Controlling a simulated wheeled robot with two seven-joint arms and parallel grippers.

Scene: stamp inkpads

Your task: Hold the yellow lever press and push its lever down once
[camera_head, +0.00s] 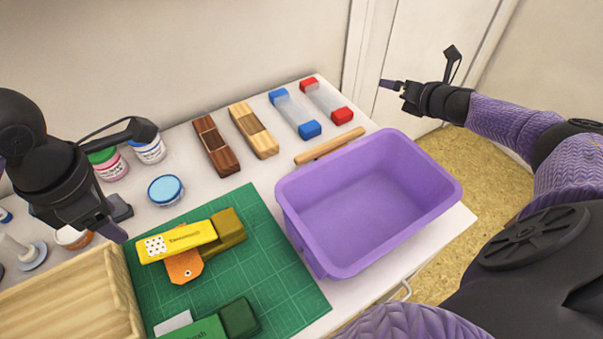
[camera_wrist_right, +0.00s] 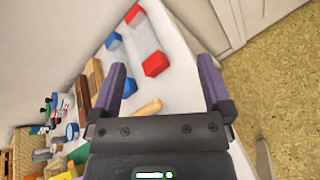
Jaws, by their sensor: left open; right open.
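The yellow lever press (camera_head: 182,241) lies on the green cutting mat (camera_head: 275,284) in the head view. It has a bright yellow lever with a dotted white patch at its left end, a darker yellow block at its right end, and an orange piece showing below. My left gripper (camera_head: 116,222) is open and empty, just left of the press and apart from it. My right gripper (camera_head: 386,84) is far off at the upper right, beyond the table's edge. In the right wrist view its two fingers (camera_wrist_right: 162,80) are spread with nothing between them.
A green press (camera_head: 213,325) lies at the mat's front edge. A purple bin (camera_head: 300,245) stands right of the mat. A wooden tray (camera_head: 125,290) is at the left. Jars (camera_head: 150,150), wooden blocks (camera_head: 215,147) and clear-bodied red-ended (camera_head: 326,98) and blue-ended pieces line the back.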

